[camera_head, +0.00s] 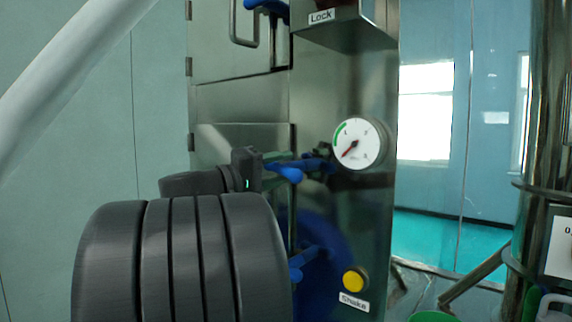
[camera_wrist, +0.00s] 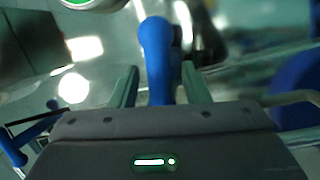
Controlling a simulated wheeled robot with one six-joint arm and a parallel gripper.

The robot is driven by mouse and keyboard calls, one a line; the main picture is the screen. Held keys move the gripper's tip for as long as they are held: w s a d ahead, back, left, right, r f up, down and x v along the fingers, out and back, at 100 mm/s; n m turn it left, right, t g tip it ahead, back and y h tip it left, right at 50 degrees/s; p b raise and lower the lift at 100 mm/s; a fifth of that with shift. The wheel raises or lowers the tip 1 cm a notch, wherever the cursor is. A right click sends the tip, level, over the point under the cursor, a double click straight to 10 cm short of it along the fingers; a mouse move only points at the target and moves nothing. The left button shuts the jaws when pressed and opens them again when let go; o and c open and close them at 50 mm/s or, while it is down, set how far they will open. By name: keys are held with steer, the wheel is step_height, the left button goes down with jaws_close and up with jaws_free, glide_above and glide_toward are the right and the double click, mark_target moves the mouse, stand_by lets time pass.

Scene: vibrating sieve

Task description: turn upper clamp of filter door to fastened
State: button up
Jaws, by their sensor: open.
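A blue clamp handle (camera_head: 290,174) sticks out from the steel cabinet, left of the dial; I take it for the upper clamp. In the wrist view the blue handle (camera_wrist: 156,50) stands between my two finger pads, its rounded end reaching beyond them. My gripper (camera_head: 278,162) is open around the handle; in the wrist view my gripper (camera_wrist: 160,86) shows a narrow gap by the right pad, and contact is unclear. A second blue clamp handle (camera_head: 302,260) sits below. My arm hides much of the door and the clamp's base.
A round pressure dial (camera_head: 358,144) is close right of the clamp. A yellow Shake button (camera_head: 355,280) is lower on the panel. Another blue handle (camera_head: 268,6) and a metal door pull (camera_head: 243,30) are above. A steel column (camera_head: 551,90) stands at far right.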

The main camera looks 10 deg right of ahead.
steer(key=shift+x, duration=0.85)
steer(key=c, duration=0.9)
steer(key=shift+o, duration=0.2)
steer(key=shift+n+b, duration=0.6)
steer(key=shift+n, duration=0.3)
steer(key=shift+r+n+t+h, duration=0.25)
steer(key=shift+n+t, duration=0.25)
steer(key=shift+n, duration=0.3)
steer(key=o, duration=0.9)
steer(key=shift+c, duration=0.2)
steer(key=shift+f, duration=0.15)
